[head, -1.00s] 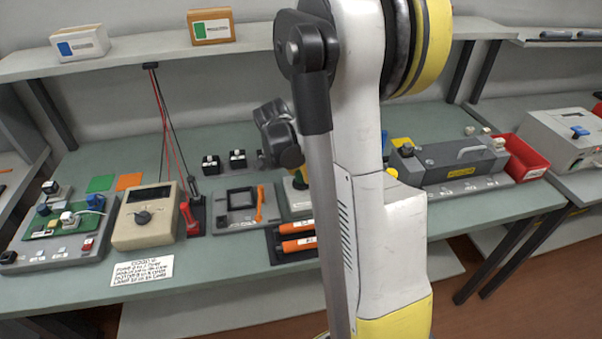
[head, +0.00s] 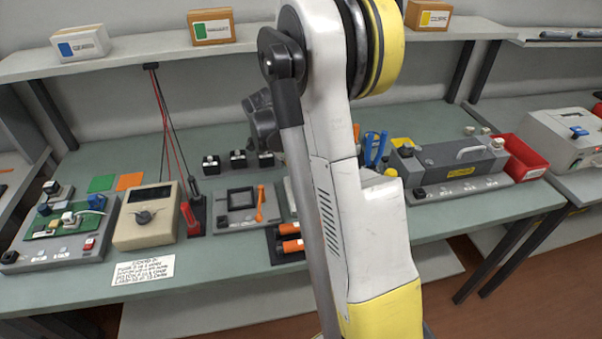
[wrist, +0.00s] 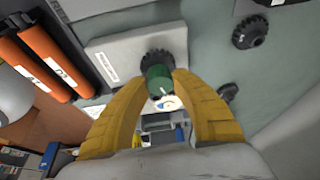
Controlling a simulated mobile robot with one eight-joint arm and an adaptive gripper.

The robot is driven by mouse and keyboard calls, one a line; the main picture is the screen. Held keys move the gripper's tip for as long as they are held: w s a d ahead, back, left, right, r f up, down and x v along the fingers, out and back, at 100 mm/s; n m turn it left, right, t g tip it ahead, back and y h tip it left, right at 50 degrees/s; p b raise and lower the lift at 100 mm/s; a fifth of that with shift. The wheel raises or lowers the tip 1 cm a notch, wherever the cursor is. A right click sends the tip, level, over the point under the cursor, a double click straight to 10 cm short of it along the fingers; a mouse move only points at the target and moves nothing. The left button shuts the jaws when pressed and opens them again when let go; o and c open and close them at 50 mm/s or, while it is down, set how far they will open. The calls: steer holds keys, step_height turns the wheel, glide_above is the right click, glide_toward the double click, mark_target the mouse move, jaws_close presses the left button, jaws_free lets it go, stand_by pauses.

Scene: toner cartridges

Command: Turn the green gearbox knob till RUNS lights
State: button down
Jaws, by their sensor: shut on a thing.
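The green knob (wrist: 158,80) shows in the wrist view, with a dark toothed ring (wrist: 157,58) behind it. It stands at the edge of the pale grey gearbox (wrist: 112,50), which carries a white label. My gripper (wrist: 162,82) has its two yellow fingers shut on the knob, one on each side. A pale disc with an orange mark (wrist: 168,103) shows between the fingers, below the knob. I cannot read RUNS or see it lit. In the head view my arm hides the knob and nearly all of the gearbox.
Orange cartridges (wrist: 40,62) lie left of the gearbox in the wrist view. A dark toothed wheel (wrist: 250,32) lies to its right. In the head view a beige meter (head: 147,216), a grey toolbox-like unit (head: 447,159) and a red bin (head: 513,155) stand on the green bench.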

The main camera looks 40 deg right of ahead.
stand_by(0.4)
steer(key=c, duration=1.3)
jaws_free()
steer(key=v, duration=1.2)
steer(key=shift+d, duration=0.15)
